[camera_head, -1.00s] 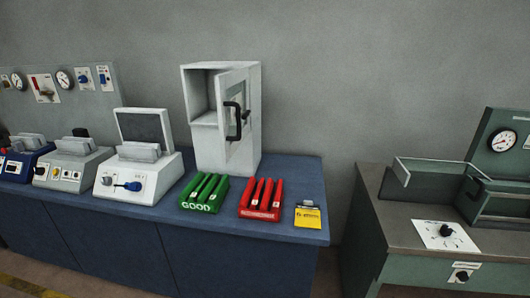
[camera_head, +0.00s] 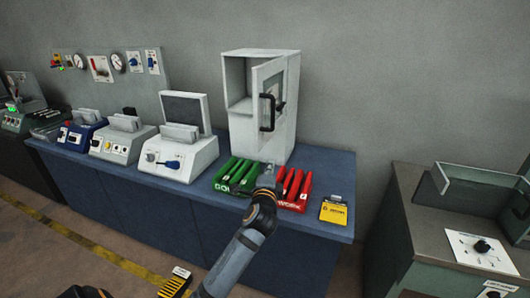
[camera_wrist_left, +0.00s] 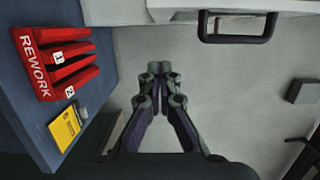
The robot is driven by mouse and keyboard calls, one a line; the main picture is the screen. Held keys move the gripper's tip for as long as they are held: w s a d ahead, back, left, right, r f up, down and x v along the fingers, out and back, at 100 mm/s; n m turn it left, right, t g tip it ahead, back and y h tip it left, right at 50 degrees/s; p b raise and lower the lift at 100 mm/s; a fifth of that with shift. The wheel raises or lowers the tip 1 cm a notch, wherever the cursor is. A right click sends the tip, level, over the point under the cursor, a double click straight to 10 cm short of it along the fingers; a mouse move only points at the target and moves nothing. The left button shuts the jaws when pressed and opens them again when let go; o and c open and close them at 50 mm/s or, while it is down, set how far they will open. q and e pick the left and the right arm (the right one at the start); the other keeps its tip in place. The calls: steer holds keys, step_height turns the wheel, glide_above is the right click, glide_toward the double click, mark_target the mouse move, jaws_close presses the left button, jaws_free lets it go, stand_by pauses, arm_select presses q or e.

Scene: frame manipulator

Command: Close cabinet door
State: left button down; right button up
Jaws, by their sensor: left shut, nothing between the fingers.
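The pale grey cabinet (camera_head: 285,140) stands at the back of the blue bench. Its door (camera_head: 266,80) is ajar, hinged on the right, and the shelved inside shows on the left. A black bar handle (camera_head: 268,113) is on the door; in the left wrist view the handle (camera_wrist_left: 238,38) is at the upper right. My left gripper (camera_head: 268,174) is in front of the cabinet, below the handle and over the trays. In the left wrist view its fingers (camera_wrist_left: 160,68) are together and empty, apart from the handle. My right gripper is not in view.
A green tray (camera_head: 230,188) and a red REWORK tray (camera_wrist_left: 31,58) lie in front of the cabinet, with a yellow item (camera_head: 335,212) to their right. A white device (camera_head: 180,158) stands left. A gap separates the bench from the grey-green workstation (camera_head: 415,190).

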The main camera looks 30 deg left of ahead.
arm_select(q)
steer(key=w+a+p, duration=0.3)
steer(key=w+a, duration=0.3)
steer(key=a, duration=0.1)
steer(key=shift+a+p, duration=0.15)
steer(key=shift+p, duration=0.15)
steer(key=shift+w, duration=0.15)
